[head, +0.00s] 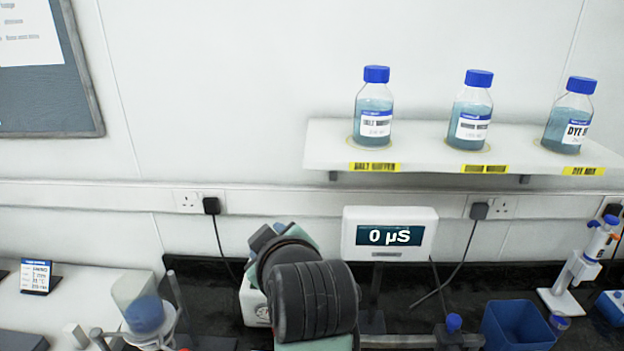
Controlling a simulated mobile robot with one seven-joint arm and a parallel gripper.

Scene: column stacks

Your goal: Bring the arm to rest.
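My arm rises from the bottom centre of the head view, with a thick dark ribbed joint and pale green link parts. It stands over the dark bench, in front of the wall and left of the display. The arm bends away from the camera, and its far end is hidden behind the joint. My gripper's fingers do not show, so I cannot see whether anything is held.
A white shelf (430,158) holds three blue-capped bottles: left (374,108), middle (471,112) and right (570,117). A display (390,234) reads "0 µS". A blue bin (517,326), a pipette stand (583,268) and a tilted blue-liquid vessel (139,302) stand on the bench.

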